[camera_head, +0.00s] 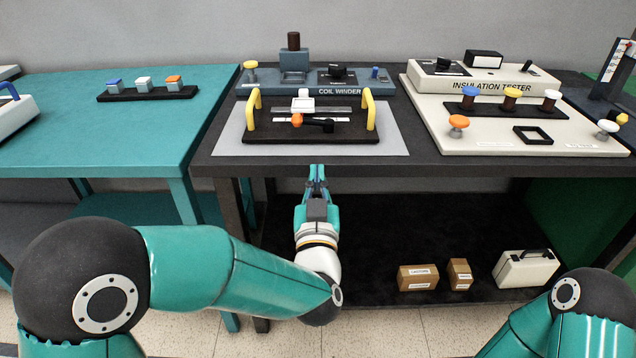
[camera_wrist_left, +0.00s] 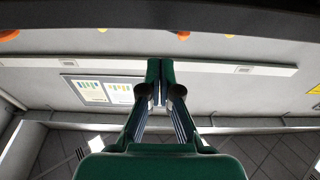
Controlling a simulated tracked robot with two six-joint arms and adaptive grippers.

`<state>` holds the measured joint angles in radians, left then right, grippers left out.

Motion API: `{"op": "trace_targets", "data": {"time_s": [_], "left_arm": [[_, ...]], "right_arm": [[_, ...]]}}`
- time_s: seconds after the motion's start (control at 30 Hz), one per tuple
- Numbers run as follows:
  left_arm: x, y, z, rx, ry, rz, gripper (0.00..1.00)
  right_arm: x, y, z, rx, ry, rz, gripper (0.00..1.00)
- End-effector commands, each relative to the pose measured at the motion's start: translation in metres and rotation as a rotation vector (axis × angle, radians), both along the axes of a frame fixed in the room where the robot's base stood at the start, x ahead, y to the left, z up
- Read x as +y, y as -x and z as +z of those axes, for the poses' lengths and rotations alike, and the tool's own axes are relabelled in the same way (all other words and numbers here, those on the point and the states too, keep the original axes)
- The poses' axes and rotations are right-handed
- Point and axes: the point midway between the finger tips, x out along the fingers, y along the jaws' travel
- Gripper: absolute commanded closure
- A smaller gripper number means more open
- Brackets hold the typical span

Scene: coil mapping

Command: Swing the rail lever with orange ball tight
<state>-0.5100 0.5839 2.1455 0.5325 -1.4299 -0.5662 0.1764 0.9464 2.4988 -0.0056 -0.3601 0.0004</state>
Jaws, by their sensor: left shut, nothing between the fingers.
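The rail lever (camera_head: 314,123) is a short black arm with an orange ball (camera_head: 297,120) at its left end. It lies across a pale rail on a black base plate (camera_head: 270,137) with a yellow handle at each side. A white block (camera_head: 302,101) stands just behind the ball. My left gripper (camera_head: 317,170) is shut and empty at the front edge of the dark table, in front of the plate and apart from the lever. Its closed fingers also show in the left wrist view (camera_wrist_left: 160,66). My right gripper is out of view.
The plate sits on a grey mat (camera_head: 395,142) with the coil winder (camera_head: 300,85) behind it. The insulation tester (camera_head: 470,75) stands to the right. A teal table (camera_head: 60,140) is at left. Boxes (camera_head: 417,277) stand on the lower shelf.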

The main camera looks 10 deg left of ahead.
Motion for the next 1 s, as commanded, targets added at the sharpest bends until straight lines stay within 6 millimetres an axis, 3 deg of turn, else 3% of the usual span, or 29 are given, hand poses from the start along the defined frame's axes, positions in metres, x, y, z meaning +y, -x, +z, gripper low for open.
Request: {"op": "trace_targets", "data": {"time_s": [0.13, 0.43, 0.53, 0.6, 0.67, 0.73, 0.83, 0.93, 1.0], "left_arm": [[-0.003, 0.010, -0.002, 0.000, 0.001, 0.000, 1.00], [-0.004, 0.011, -0.002, 0.000, 0.001, -0.001, 1.00], [-0.003, 0.010, -0.007, 0.011, -0.001, -0.005, 1.00], [-0.001, 0.007, -0.023, 0.050, -0.002, -0.021, 1.00], [0.002, 0.003, -0.049, 0.116, 0.000, -0.044, 1.00], [0.008, 0.000, -0.093, 0.231, 0.009, -0.083, 1.00], [0.022, 0.009, -0.181, 0.471, 0.048, -0.147, 1.00], [0.039, 0.046, -0.276, 0.765, 0.125, -0.200, 1.00], [0.049, 0.088, -0.335, 0.978, 0.197, -0.224, 1.00]], "right_arm": [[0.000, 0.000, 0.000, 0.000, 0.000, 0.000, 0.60], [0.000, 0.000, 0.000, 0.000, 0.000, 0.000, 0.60], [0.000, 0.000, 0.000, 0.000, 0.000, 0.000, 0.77], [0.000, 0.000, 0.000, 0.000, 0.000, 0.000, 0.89], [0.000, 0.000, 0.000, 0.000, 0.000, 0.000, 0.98], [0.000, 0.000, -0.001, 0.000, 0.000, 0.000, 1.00], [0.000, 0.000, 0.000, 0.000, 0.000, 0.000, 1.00], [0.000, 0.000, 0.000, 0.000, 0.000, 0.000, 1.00], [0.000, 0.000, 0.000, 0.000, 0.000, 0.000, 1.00]]}}
